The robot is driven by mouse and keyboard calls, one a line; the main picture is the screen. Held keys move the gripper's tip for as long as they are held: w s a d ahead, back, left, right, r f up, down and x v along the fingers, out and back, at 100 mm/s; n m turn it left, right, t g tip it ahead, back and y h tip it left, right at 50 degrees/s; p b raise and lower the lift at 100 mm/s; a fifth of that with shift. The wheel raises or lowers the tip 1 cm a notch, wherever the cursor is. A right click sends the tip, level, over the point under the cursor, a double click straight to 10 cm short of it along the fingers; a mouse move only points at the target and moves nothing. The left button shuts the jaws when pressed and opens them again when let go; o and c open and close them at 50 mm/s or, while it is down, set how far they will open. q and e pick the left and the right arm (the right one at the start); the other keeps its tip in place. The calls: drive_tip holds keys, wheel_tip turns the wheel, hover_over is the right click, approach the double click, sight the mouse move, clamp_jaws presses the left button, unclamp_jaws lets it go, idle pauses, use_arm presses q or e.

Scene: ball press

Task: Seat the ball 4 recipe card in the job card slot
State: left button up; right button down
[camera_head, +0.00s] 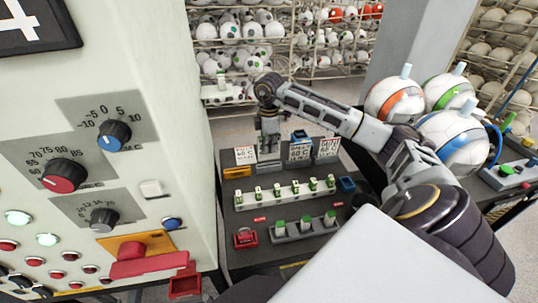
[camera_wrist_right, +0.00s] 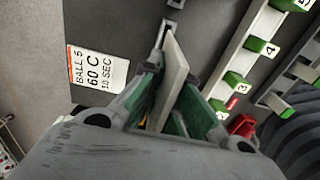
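My right gripper (camera_head: 268,150) reaches down over the dark bench near its far left part. In the right wrist view, its fingers (camera_wrist_right: 172,85) are shut on a thin pale card (camera_wrist_right: 176,65), seen nearly edge-on, so its print cannot be read. A card marked BALL 5, 60 C, 10 SEC (camera_wrist_right: 92,68) is beside the gripper, apart from it. In the head view, recipe cards stand at the left (camera_head: 245,155), middle (camera_head: 300,150) and right (camera_head: 327,148) of the bench's back. I cannot tell which part is the job card slot. My left gripper is not in view.
A large panel with knobs (camera_head: 114,134) and a sign reading 4 (camera_head: 20,22) stands at the left. A white strip (camera_head: 283,196) with several green-marked pieces crosses the bench. A red item (camera_head: 246,237) is nearer. Balls (camera_head: 393,99) sit at the right.

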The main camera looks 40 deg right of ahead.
drive_tip(key=shift+r, duration=2.25)
drive_tip(key=shift+r, duration=0.15)
